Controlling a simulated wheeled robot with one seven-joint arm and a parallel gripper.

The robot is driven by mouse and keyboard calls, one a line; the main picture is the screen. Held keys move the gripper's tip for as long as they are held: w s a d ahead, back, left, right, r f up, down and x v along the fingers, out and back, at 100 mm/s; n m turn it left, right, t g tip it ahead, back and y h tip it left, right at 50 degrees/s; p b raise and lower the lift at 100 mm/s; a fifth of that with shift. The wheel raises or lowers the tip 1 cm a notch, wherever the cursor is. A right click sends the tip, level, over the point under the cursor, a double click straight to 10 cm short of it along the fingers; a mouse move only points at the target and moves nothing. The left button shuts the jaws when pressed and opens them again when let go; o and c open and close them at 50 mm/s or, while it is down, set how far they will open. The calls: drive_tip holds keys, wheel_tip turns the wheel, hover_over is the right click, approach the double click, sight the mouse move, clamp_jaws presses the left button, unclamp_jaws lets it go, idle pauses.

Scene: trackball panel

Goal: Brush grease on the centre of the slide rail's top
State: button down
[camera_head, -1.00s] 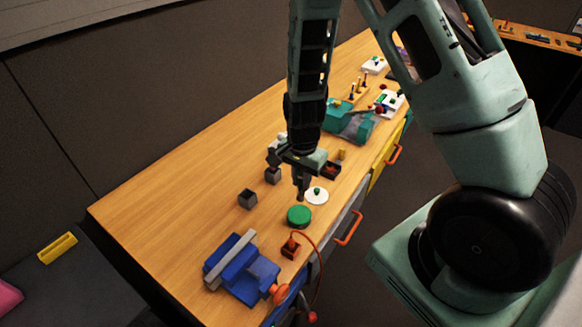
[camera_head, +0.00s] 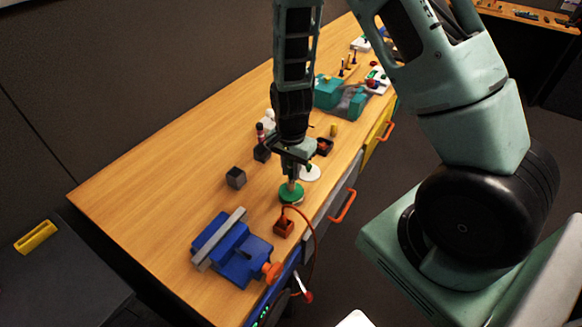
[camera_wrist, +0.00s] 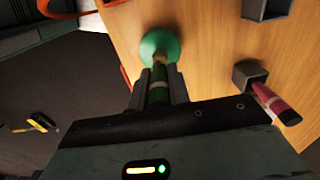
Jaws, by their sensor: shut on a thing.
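My gripper (camera_head: 290,165) is shut on a brush with a green handle (camera_wrist: 158,88), which points down. The brush's brownish tip meets or overlaps the green round tin (camera_head: 291,193) on the bench; the tin also shows in the wrist view (camera_wrist: 160,38). I cannot tell how deep the tip is. A long grey bar (camera_head: 218,240), which may be the slide rail, sits along the blue vise (camera_head: 240,256) at the near left of the bench, apart from my gripper. The slide rail is not clearly identifiable otherwise.
A red box (camera_head: 284,228) with a red cable stands between tin and vise. A white disc (camera_head: 310,173) lies just behind the tin. A dark grey holder (camera_head: 236,177) stands left; a red-and-dark cylinder (camera_wrist: 277,104) stands near my gripper. The bench's left part is clear.

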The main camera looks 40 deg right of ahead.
drive_tip(key=shift+f+b, duration=0.3)
drive_tip(key=shift+f, duration=0.25)
idle(1.9)
wheel_tip(320, 180, up, 7)
drive_tip(key=p, duration=0.6)
drive_tip(key=shift+r, duration=0.1)
idle(0.9)
